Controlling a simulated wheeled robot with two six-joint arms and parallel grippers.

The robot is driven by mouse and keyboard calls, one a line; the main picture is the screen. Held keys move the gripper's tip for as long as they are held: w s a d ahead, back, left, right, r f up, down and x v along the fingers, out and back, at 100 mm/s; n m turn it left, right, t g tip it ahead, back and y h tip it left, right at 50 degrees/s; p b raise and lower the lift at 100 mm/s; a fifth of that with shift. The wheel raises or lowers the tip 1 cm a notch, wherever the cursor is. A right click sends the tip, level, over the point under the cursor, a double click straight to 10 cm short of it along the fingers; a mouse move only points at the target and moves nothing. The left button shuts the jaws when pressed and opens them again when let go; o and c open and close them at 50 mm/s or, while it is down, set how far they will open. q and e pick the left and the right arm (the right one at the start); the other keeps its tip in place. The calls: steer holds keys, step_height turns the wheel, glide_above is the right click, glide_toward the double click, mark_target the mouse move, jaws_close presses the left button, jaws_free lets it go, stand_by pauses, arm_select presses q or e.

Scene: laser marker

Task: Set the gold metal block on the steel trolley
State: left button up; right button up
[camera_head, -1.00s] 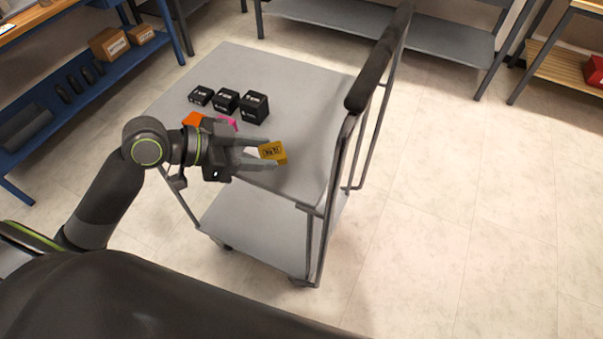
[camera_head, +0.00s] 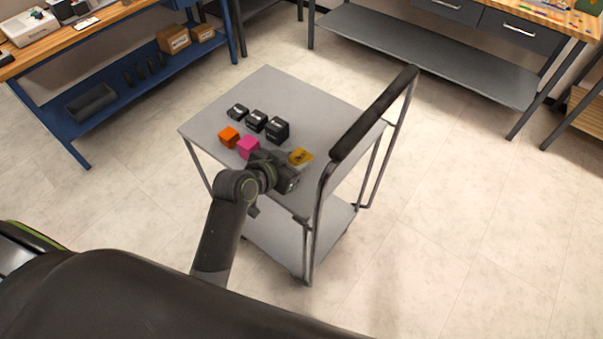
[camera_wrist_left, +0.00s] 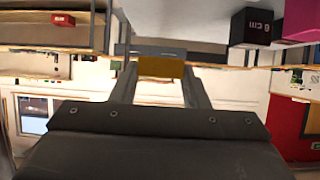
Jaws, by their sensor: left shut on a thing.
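The gold metal block (camera_head: 301,156) is at the fingertips of my left gripper (camera_head: 296,161), over the right front part of the steel trolley's (camera_head: 325,112) grey top. In the left wrist view, the gold block (camera_wrist_left: 160,68) sits between the two fingers of my left gripper (camera_wrist_left: 160,75), which is shut on it. I cannot tell whether the block touches the trolley top. The gripper body hides part of the top. My right gripper is not in view.
On the trolley top stand an orange block (camera_head: 229,137), a pink block (camera_head: 248,146) and three black blocks (camera_head: 257,121), left of the gold block. The trolley's dark handle (camera_head: 375,112) rises on the right. The top's back right is clear. A blue-framed workbench (camera_head: 110,100) stands at the left.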

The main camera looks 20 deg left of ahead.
arm_select(q)
steer(key=shift+d+f, duration=0.1)
steer(key=shift+d, duration=0.1)
step_height(320, 180, down, 10)
steer(key=shift+a+r, duration=0.1)
stand_by(0.3)
steer(key=shift+f, duration=0.2)
steer(key=o, duration=1)
steer(key=shift+r, duration=0.15)
